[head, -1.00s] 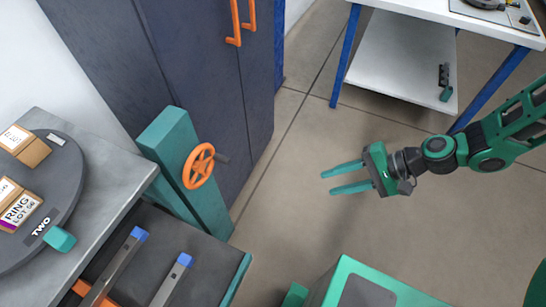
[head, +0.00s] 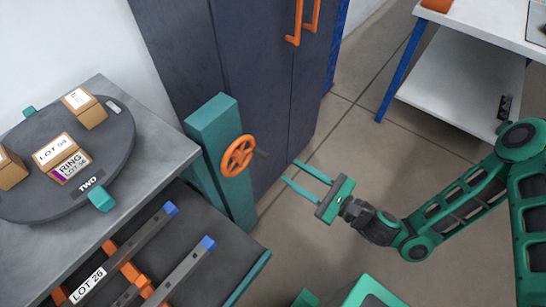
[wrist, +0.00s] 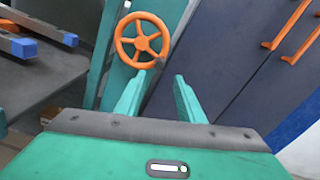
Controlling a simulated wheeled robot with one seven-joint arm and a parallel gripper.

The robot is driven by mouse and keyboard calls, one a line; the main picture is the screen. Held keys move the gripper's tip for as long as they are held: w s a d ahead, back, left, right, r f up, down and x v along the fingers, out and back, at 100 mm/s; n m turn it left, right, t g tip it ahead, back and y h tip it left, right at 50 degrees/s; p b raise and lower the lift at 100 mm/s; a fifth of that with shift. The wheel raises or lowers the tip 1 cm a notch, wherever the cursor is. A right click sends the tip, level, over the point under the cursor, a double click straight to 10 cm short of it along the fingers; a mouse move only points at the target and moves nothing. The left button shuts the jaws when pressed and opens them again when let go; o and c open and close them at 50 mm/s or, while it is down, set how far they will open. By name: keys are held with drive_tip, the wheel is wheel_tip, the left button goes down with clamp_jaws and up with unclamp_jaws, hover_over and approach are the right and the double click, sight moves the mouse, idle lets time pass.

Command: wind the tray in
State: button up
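An orange handwheel (head: 238,156) with a dark crank handle (head: 261,153) is mounted on a teal post (head: 213,125). The wheel also shows in the wrist view (wrist: 142,40), just beyond my fingertips. My gripper (head: 298,173) is open and empty, to the right of the wheel and apart from it, its two teal fingers pointing toward the post. A dark tray-like bed (head: 235,266) with a teal edge lies below the post, carrying two grey bars with blue ends (head: 170,209). I cannot tell whether this bed is the tray.
A grey bench (head: 170,155) holds a dark turntable (head: 120,150) with several cardboard boxes. A dark cabinet (head: 195,55) with orange handles (head: 298,20) stands behind the post. A white table (head: 450,95) is at upper right. Open floor lies around my gripper.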

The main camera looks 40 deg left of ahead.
sight(268, 157)
drive_tip(key=a, duration=1)
drive_tip(key=shift+s+a, duration=0.3)
drive_tip(key=shift+a, duration=0.1)
